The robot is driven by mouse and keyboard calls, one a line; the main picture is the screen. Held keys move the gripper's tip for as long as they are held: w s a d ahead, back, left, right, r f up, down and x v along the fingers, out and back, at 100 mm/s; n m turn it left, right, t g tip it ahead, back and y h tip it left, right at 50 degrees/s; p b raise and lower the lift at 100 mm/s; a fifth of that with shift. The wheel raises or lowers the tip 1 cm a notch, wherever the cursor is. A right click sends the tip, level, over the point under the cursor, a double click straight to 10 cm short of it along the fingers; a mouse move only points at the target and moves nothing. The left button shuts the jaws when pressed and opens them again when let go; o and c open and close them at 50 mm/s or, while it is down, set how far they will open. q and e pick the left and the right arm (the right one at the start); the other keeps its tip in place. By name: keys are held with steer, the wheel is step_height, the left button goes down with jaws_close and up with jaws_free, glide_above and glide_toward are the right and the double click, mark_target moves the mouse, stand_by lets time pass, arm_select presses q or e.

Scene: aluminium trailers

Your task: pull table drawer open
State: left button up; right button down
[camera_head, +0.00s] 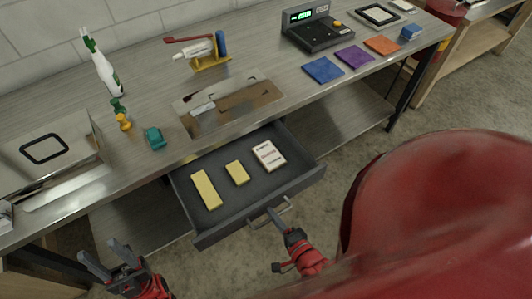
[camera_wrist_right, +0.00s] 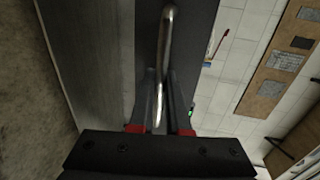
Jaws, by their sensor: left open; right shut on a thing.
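The dark grey table drawer (camera_head: 218,220) hangs under the metal worktop and is pulled well out, with its inside showing. Two yellow blocks (camera_head: 206,189) and a white labelled pack (camera_head: 268,155) lie in it. My right gripper (camera_head: 272,215) is at the drawer front, shut on the metal drawer handle (camera_head: 286,206). In the right wrist view the handle (camera_wrist_right: 167,50) runs between the two fingers. My left gripper (camera_head: 107,256) is open and empty, low at the left, apart from the drawer.
A metal plate (camera_head: 230,106) lies above the drawer. A large red part covers the lower right. Floor is clear right of the drawer.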

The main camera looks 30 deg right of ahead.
steer(key=shift+s, duration=0.5)
steer(key=c, duration=1.2)
jaws_free()
steer(key=shift+d, duration=0.1)
steer(key=shift+o, duration=0.2)
steer(key=p+v, duration=0.2)
steer(key=v, duration=1.5)
steer(key=shift+s, duration=0.25)
